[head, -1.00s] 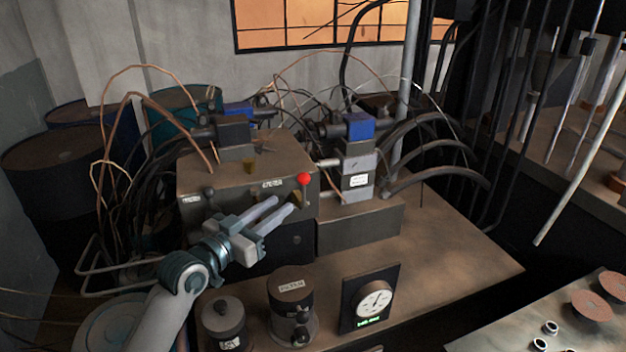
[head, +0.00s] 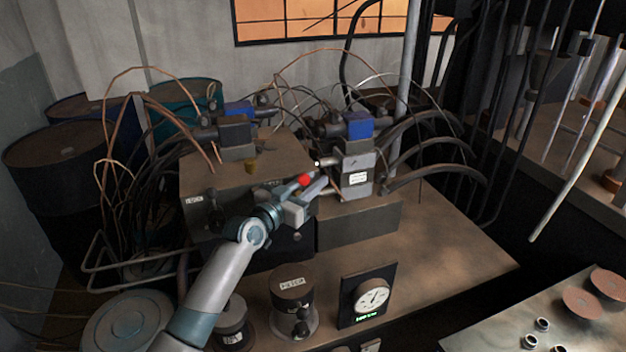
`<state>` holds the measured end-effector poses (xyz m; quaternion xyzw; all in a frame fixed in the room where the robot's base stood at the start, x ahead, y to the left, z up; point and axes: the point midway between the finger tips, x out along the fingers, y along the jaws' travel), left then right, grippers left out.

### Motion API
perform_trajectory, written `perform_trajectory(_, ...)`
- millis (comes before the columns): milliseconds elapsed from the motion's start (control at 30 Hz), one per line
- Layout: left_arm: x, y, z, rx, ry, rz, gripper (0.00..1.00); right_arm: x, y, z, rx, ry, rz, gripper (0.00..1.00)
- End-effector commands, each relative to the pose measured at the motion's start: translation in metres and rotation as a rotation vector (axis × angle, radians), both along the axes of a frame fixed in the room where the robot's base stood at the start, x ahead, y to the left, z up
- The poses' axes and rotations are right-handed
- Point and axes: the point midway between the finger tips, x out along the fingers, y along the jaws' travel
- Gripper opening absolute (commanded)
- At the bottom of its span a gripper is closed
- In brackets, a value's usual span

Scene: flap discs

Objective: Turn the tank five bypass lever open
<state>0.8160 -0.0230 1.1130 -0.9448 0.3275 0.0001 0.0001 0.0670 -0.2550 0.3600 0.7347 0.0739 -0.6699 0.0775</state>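The lever with a red ball knob (head: 304,180) stands at the right end of the front face of the brown metal block (head: 232,175). My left gripper (head: 311,183) is at this knob, with its fingers pointing up and right. The red ball shows between the two fingers, which look apart; I cannot tell whether they touch it. The lever's stem and the label beside it are hidden behind my gripper. My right gripper is not in view.
A dark lever (head: 212,195) and a white label (head: 195,201) are on the block's left part. A valve block (head: 357,160) with hoses stands close right. Below are a filter canister (head: 292,300), a smaller canister (head: 233,318) and a round gauge (head: 371,296).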

Motion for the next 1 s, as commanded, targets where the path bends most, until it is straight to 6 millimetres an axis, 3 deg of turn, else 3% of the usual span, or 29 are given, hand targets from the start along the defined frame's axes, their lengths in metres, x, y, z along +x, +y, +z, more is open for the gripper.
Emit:
perform_trajectory(367,0.003,-0.0028,0.0,-0.001,0.001,0.0,0.26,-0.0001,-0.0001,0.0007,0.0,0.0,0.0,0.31)
perform_trajectory(400,0.003,-0.0028,0.0,0.0,0.0,0.0,0.23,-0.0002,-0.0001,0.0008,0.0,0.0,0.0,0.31)
perform_trajectory(500,0.003,-0.0026,-0.0001,0.0,0.0,0.0,0.0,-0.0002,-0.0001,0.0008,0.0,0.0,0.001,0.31)
perform_trajectory(1000,0.0029,-0.0024,0.0,0.0,0.0,0.0,0.0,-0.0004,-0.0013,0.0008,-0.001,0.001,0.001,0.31)
